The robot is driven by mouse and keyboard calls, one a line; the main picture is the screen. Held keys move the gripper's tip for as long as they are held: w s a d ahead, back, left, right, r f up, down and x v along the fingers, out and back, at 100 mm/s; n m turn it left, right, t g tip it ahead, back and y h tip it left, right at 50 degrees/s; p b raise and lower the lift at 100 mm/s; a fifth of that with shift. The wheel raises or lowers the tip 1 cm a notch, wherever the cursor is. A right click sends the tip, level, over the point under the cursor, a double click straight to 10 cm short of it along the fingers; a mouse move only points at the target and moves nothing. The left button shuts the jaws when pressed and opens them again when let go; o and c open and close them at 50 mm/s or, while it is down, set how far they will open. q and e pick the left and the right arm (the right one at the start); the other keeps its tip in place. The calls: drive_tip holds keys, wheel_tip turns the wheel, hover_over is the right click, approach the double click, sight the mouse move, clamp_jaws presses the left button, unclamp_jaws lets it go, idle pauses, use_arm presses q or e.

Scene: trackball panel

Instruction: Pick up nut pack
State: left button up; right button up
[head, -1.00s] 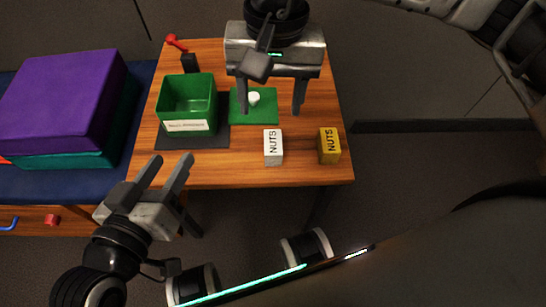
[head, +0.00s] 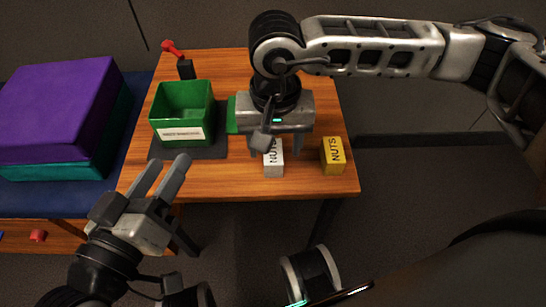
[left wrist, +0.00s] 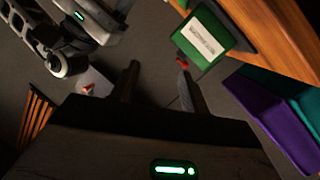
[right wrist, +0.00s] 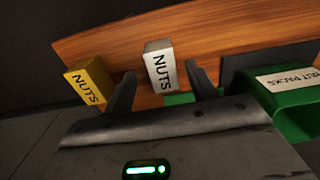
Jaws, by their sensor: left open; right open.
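A white pack marked NUTS (head: 273,162) stands on the wooden table near its front edge. A yellow pack marked NUTS (head: 333,155) stands to its right. My right gripper (head: 281,148) is open over the white pack in the head view, its fingers partly hiding it. In the right wrist view the white pack (right wrist: 159,66) stands beyond and between the open fingertips; the yellow pack (right wrist: 88,80) is left of them. I cannot tell whether the fingers touch the white pack. My left gripper (head: 168,172) is open and empty in front of the table's left part.
A green labelled bin (head: 183,112) stands on a dark mat (head: 208,150) at the table's left. A green mat (head: 232,115) is mostly hidden by my right gripper. A purple box (head: 60,105) on a teal one stands further left. A red-topped object (head: 172,48) is at the back.

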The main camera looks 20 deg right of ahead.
sight(273, 151)
drive_tip(key=shift+w+a+f+b, duration=0.1)
drive_tip(key=shift+f+b, duration=0.05)
drive_tip(key=shift+f, duration=0.4)
drive_tip(key=shift+w+a+f+b, duration=0.1)
drive_tip(key=shift+f+b, duration=0.05)
drive_tip(key=shift+f, duration=0.35)
drive_tip(key=shift+d+f, duration=0.1)
drive_tip(key=shift+f, duration=0.65)
use_arm(q)
drive_tip(key=shift+w+a+r+m+t+h, duration=0.15)
drive_tip(key=shift+w+r+m+t, duration=0.1)
drive_tip(key=shift+r+t, duration=0.25)
drive_tip(key=shift+w+r+m+t+h, duration=0.15)
drive_tip(key=shift+w+r+t, duration=0.15)
drive_tip(key=shift+r, duration=0.3)
use_arm(e)
drive_tip(key=c, duration=1.1)
drive_tip(key=shift+o, duration=0.2)
drive_tip(key=shift+r, duration=0.1)
